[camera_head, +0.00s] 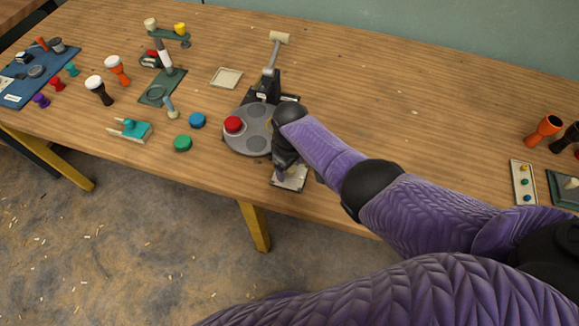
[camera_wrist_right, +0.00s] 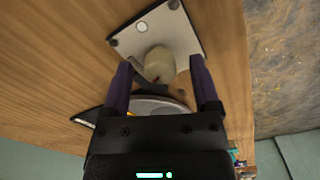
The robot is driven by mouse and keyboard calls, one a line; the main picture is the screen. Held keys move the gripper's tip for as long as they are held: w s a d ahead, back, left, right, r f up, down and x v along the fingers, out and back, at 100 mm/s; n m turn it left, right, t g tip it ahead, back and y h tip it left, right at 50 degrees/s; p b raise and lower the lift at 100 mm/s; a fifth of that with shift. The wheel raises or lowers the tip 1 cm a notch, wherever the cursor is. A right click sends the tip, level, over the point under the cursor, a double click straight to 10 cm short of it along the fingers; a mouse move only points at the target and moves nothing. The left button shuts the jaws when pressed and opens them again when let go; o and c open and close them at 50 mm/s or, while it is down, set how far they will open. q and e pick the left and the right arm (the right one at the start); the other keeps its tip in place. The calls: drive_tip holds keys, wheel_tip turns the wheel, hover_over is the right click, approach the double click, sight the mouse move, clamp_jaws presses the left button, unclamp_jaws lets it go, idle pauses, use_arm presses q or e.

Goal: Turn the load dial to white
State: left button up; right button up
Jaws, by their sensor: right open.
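The load dial is a pale plate (camera_wrist_right: 185,38) with a cream, rounded knob (camera_wrist_right: 160,64), seen in the right wrist view. A white round mark (camera_wrist_right: 142,27) and a dark round mark (camera_wrist_right: 173,4) show on the plate. In the head view the plate (camera_head: 291,180) lies at the table's front edge, and my arm and gripper hide its knob. My right gripper (camera_head: 283,172) points down over the plate. Its open fingers show in the wrist view (camera_wrist_right: 161,72), one on each side of the knob; contact cannot be told. My left gripper is not in view.
A grey turntable (camera_head: 243,142) with a red puck (camera_head: 233,124) and a lever press (camera_head: 270,80) stands just behind the dial. Blue (camera_head: 197,120) and green (camera_head: 183,143) pucks lie to the left. Goblet drums (camera_head: 98,90) stand farther left. The table right of my arm is mostly clear.

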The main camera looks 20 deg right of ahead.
clamp_jaws()
idle(0.3)
